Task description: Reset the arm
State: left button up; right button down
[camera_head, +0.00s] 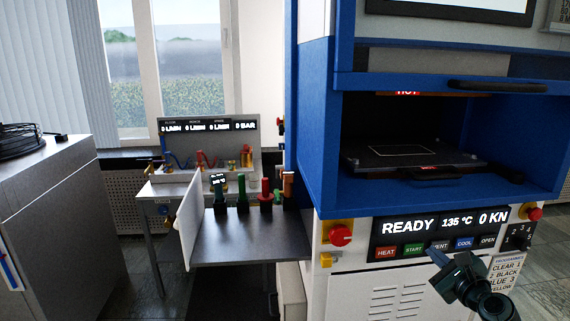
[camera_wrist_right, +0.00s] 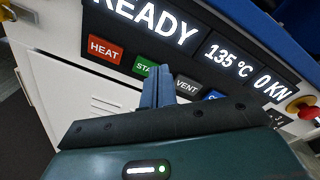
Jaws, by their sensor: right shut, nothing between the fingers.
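My right gripper (camera_head: 437,257) is in front of the press's control panel, its fingertips near the lower edge of the button row. It is shut and empty. In the right wrist view its closed fingers (camera_wrist_right: 157,88) point up at the panel, between the green START button and the grey VENT button. I cannot tell whether the fingertips touch the panel. The panel display (camera_head: 440,223) reads READY, 135 °C and 0 KN. Red HEAT (camera_head: 387,253), green START (camera_head: 413,250), blue COOL (camera_head: 464,243) and black OPEN (camera_head: 487,241) buttons show; VENT is partly covered. My left gripper is not in view.
The blue press (camera_head: 316,120) has an open chamber with a dark plate (camera_head: 410,157) inside. A red knob (camera_head: 340,235) sits left of the display. A grey side shelf (camera_head: 250,240) holds several coloured-handled items. A grey cabinet (camera_head: 50,200) stands at left, with floor between.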

jog(key=s+a+f+n+g, duration=0.2)
jog(key=s+a+f+n, duration=0.4)
jog(key=s+f+n, duration=0.25)
jog(key=s+a+f+n+g, duration=0.3)
jog(key=s+a+f+n, duration=0.4)
jog(key=s+f+n, duration=0.15)
jog(key=s+a+f+n, duration=0.2)
jog(key=s+a+n, duration=0.3)
jog(key=s, duration=0.3)
jog(key=s+a+f+n+g+y, duration=0.1)
jog(key=s+a+f+n, duration=0.1)
jog(key=s+a+n, duration=0.2)
jog(key=s+n, duration=0.3)
jog(key=s, duration=0.1)
jog(key=shift+s+a+n+g, duration=0.15)
jog(key=shift+a+n+g, duration=0.15)
jog(key=shift+a+n, duration=0.1)
jog(key=shift+f, duration=0.1)
